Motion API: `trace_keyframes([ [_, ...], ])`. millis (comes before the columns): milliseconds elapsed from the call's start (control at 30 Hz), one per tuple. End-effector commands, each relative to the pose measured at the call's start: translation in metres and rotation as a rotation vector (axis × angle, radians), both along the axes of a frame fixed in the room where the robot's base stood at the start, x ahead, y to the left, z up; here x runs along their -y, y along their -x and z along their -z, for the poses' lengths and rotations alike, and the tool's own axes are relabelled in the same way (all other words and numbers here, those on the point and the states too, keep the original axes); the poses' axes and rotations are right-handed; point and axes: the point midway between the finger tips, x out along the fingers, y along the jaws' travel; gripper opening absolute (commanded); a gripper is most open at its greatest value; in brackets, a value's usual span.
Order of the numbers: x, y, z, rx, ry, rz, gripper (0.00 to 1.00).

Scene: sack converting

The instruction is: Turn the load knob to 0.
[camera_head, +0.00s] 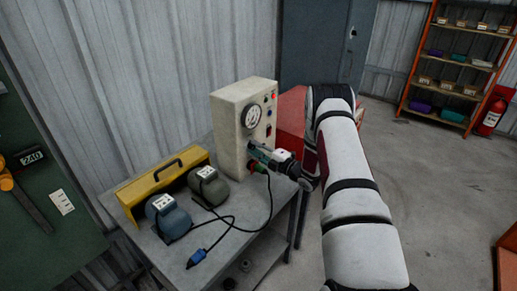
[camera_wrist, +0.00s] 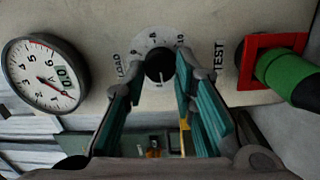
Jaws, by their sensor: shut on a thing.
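The black load knob (camera_wrist: 157,64) sits on the cream panel of the test box, inside a pale numbered scale, with LOAD printed beside it. A white mark shows at the knob's lower edge in the wrist view; I cannot read exactly which number it meets. My gripper (camera_wrist: 160,74) has its teal fingers on either side of the knob, shut on it. In the head view my gripper (camera_head: 262,154) reaches the front of the cream box (camera_head: 230,133), and the knob is hidden there.
A round gauge (camera_wrist: 45,74) with a red needle lies left of the knob in the wrist view. A green plug (camera_wrist: 286,76) in a red-framed socket is close on the right. Two motors (camera_head: 168,217) and a yellow toolbox (camera_head: 140,192) stand on the grey bench (camera_head: 231,249).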

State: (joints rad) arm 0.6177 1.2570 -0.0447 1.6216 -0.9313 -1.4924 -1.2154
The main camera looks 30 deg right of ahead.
Motion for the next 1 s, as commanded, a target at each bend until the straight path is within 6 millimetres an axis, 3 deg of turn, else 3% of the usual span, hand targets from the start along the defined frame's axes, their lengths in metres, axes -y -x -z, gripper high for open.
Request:
trace_keyframes([
  [500,-0.0006,0.0013,0.0022,0.156,0.439,-0.003,0.00],
  [1000,0.0011,0.0002,0.0033,0.236,0.659,-0.001,0.00],
])
